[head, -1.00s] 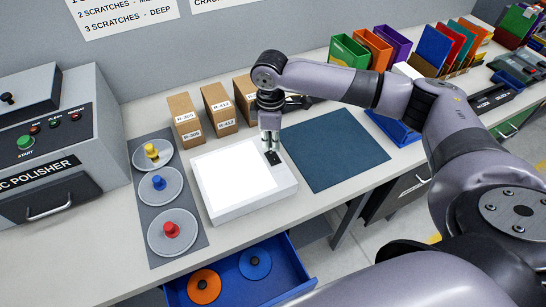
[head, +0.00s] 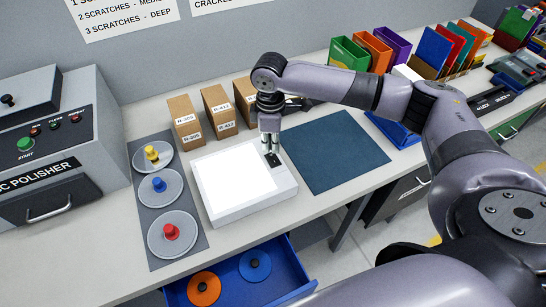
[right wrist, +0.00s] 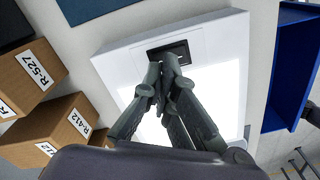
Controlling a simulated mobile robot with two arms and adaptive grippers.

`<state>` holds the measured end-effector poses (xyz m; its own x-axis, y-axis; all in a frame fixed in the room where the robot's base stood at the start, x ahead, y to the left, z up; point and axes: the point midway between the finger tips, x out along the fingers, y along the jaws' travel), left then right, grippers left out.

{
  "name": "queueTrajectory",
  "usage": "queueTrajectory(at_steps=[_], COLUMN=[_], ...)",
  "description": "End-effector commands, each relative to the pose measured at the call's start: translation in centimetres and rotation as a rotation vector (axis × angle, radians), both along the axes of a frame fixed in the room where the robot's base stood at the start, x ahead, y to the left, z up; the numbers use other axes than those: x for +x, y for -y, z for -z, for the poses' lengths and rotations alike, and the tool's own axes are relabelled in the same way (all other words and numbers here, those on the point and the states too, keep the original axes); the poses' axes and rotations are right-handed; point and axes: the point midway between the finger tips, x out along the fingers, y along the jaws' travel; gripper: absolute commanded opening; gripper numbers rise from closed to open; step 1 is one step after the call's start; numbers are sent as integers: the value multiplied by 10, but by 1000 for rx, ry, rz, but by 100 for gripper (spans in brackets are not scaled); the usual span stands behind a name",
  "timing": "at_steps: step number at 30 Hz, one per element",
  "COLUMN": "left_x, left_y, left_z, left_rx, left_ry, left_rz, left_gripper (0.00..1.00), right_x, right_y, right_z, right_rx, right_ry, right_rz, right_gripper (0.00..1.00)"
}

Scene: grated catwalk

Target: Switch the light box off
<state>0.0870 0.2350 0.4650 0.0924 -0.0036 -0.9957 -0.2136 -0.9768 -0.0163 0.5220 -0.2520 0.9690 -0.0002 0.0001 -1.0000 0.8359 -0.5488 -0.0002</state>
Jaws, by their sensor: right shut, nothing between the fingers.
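The light box (head: 238,178) is a white slab on the bench with a bright, lit top panel. A small black switch (head: 273,159) sits at its right end in the head view; it also shows in the right wrist view (right wrist: 172,51). My right gripper (head: 269,151) points down over that end of the box, its fingers shut and empty. In the right wrist view the fingertips (right wrist: 163,62) are at the edge of the switch and partly cover it. I cannot tell whether they touch it. My left gripper is not in view.
Cardboard boxes (head: 217,110) stand behind the light box. A dark blue mat (head: 335,150) lies to its right and a grey strip with pads (head: 172,235) to its left. An open blue drawer (head: 285,278) juts out in front below. A polisher (head: 50,150) stands far left.

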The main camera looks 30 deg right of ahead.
Motion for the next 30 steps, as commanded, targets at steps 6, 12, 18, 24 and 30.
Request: queueTrajectory(at_steps=[6,12,18,24,30], left_x=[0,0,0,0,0], left_y=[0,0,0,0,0], left_z=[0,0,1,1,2], left_rx=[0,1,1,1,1], left_ry=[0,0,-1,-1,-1], left_rz=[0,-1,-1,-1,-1], left_gripper=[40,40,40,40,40], right_x=[0,0,0,0,0], right_y=[0,0,0,0,0], right_z=[0,1,4,7,10], right_rx=[0,0,0,0,0], right_ry=[0,0,0,0,0], right_rz=[0,0,0,0,0], right_gripper=[0,0,0,0,0])
